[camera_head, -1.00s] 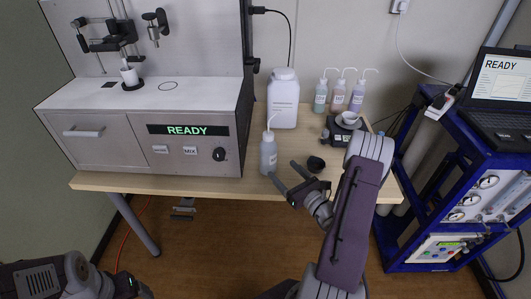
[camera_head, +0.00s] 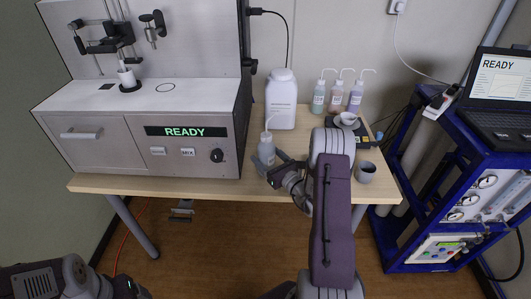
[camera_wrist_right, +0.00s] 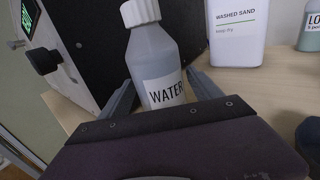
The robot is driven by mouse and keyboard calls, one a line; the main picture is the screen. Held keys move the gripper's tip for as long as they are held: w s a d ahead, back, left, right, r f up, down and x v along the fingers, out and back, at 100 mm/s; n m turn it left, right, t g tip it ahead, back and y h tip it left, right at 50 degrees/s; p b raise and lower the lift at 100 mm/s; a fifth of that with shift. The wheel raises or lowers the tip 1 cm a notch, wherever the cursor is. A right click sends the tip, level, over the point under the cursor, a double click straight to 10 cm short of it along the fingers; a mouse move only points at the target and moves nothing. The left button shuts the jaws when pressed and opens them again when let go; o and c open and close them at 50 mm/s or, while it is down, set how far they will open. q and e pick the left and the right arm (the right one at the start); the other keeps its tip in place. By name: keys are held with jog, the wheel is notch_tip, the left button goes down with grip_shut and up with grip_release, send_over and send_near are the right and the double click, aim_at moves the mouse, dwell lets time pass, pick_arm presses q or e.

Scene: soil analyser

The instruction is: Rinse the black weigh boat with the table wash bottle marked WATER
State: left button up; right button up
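The wash bottle (camera_head: 267,151) stands upright near the table's front edge, right of the analyser. In the right wrist view its label reads WATER (camera_wrist_right: 160,62). My right gripper (camera_head: 270,168) is at the bottle, with one finger on either side of its lower body. In the right wrist view the fingers (camera_wrist_right: 163,94) look spread, with a gap at the right one.
The washed sand jar (camera_head: 281,98) and several other wash bottles (camera_head: 337,97) stand at the back. The analyser (camera_head: 200,155) borders the left side.

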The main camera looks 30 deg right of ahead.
aim_at(271, 154)
jog(key=c, duration=0.7)
jog(key=shift+r+p, duration=1.15)
jog(key=shift+r, duration=0.45)
